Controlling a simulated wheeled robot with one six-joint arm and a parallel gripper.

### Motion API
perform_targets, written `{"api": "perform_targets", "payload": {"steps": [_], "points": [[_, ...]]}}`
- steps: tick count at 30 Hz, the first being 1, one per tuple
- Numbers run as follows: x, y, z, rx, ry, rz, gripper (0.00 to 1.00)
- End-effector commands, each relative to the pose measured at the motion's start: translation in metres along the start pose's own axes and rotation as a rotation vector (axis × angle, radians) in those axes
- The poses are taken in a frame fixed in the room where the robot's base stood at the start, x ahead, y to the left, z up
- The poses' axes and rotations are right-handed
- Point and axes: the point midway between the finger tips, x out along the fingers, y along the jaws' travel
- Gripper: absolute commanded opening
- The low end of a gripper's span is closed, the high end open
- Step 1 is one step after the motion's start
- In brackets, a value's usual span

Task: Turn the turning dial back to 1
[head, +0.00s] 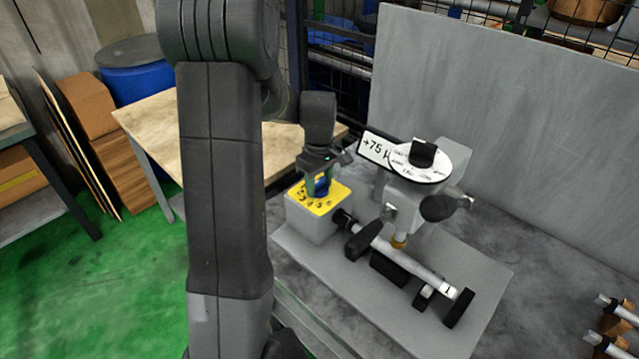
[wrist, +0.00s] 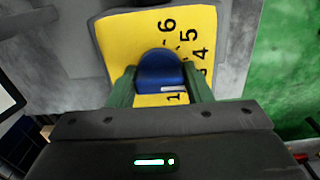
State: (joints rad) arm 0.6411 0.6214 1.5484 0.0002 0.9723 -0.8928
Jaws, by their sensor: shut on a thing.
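The turning dial is a blue knob (head: 322,187) on a yellow number plate (head: 335,200), on top of a grey box at the left end of the grinder. In the wrist view the blue dial (wrist: 160,70) sits between the two green fingers of my gripper (wrist: 160,88). The gripper is shut on the dial from both sides. The yellow plate (wrist: 118,38) shows 1, 4, 5 and 6; the numbers between 1 and 4 are partly hidden by the right finger. A small pale mark shows at the dial's lower right edge, close to the 1; its exact setting I cannot tell.
The grinder (head: 400,265) stands on a grey base plate right of the dial, with a bar and a round white scale disc (head: 420,165). A sign reading +75 (head: 375,146) stands close right of my gripper. A wooden table (head: 150,115) is behind.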

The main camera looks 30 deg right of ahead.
Motion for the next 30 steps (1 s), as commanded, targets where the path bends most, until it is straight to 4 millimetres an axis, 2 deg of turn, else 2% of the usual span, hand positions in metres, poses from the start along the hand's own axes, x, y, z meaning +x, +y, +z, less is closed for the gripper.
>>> {"api": "perform_targets", "payload": {"steps": [30], "points": [[-0.0008, -0.0005, -0.0011, 0.956, 0.002, 0.002, 0.23]]}}
